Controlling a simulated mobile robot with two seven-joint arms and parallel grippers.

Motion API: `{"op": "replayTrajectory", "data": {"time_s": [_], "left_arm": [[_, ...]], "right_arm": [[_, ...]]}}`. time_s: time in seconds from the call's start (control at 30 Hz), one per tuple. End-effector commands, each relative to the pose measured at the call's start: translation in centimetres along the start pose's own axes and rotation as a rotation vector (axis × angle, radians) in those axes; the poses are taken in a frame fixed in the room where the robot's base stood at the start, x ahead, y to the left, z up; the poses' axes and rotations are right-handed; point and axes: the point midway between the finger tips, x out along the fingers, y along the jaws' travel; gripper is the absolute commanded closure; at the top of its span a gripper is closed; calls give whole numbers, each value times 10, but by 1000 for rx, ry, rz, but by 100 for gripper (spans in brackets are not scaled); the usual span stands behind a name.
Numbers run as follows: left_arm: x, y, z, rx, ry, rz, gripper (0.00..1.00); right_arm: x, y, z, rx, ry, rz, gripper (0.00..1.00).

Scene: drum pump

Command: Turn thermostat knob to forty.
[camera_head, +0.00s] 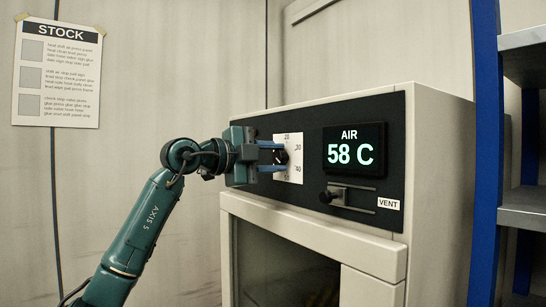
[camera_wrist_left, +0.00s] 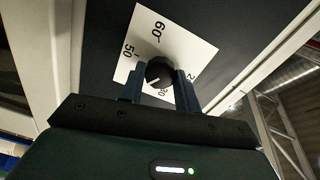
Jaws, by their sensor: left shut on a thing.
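The black thermostat knob (camera_head: 281,157) sits on a white dial plate (camera_head: 294,173) on the dark front panel of the cabinet. My left gripper (camera_head: 279,157) reaches in from the left and is shut on the knob, with one blue finger above it and one below. The left wrist view shows the knob (camera_wrist_left: 160,69) between the two fingers. Its white pointer line aims down-left there, between the visible 50 and 30 numbers. My right gripper is not in view.
A display (camera_head: 354,150) right of the knob reads AIR 58 C. Below it is a vent slider (camera_head: 334,195) with a black knob, beside a VENT label (camera_head: 388,204). A blue-framed shelf (camera_head: 487,150) stands at the right. A STOCK sheet (camera_head: 58,75) hangs on the left wall.

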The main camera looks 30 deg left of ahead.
Motion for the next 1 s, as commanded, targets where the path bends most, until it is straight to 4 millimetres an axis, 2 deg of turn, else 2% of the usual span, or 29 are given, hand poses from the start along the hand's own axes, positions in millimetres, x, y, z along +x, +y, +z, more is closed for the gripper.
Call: {"op": "replayTrajectory", "data": {"time_s": [0.57,0.6,0.83,1.0], "left_arm": [[0,1,0,-35,1,2,91],[0,1,0,-34,1,2,66],[0,0,0,-34,1,1,47],[0,0,0,-34,1,0,46]], "right_arm": [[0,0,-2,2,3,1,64],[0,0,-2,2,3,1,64],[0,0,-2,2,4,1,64],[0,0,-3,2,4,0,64]]}}
